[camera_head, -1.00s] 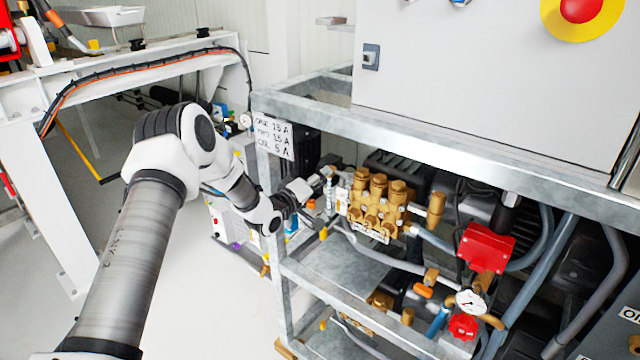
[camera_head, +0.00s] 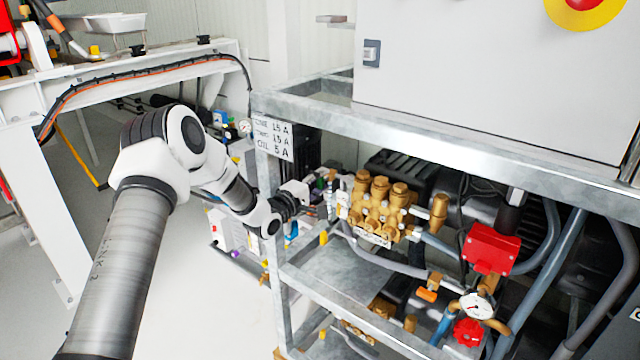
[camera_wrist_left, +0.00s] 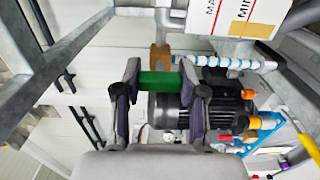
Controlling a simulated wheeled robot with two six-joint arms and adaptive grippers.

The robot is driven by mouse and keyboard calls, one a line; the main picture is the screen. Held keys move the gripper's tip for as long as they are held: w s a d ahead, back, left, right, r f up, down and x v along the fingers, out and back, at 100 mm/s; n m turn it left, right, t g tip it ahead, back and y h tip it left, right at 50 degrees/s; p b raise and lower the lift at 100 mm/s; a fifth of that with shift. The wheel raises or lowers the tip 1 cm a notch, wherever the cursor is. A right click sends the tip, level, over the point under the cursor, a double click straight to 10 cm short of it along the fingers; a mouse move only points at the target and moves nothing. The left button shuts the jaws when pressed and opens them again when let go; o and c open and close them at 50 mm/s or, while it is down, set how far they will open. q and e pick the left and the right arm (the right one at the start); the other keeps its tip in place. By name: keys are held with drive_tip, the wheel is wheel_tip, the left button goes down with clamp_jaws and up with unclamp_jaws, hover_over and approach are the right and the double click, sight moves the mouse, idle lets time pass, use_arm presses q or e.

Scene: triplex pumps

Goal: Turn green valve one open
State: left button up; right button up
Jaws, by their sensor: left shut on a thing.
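The green valve handle (camera_wrist_left: 158,84) shows in the left wrist view between the two dark fingers of my left gripper (camera_wrist_left: 158,97), which is shut on it. A brass fitting (camera_wrist_left: 160,56) sits just beyond the handle, joined to a grey pipe. In the head view my left gripper (camera_head: 318,190) reaches into the metal frame, left of the brass pump (camera_head: 378,208). The handle is small and mostly hidden there. My right gripper shows in neither view.
The galvanized frame (camera_head: 440,142) has a post close to my left wrist. A white cabinet (camera_head: 500,80) stands above it. A red box (camera_head: 490,247) and a gauge (camera_head: 476,305) lie right of the pump. A dark finned motor (camera_wrist_left: 222,98) sits behind the handle.

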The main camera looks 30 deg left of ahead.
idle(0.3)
use_arm(q)
drive_tip(key=o, duration=1.2)
drive_tip(key=shift+c, duration=0.2)
drive_tip(key=shift+s, duration=0.1)
drive_tip(key=s, duration=1.1)
drive_tip(key=shift+s+a, duration=0.4)
drive_tip(key=shift+a, duration=0.05)
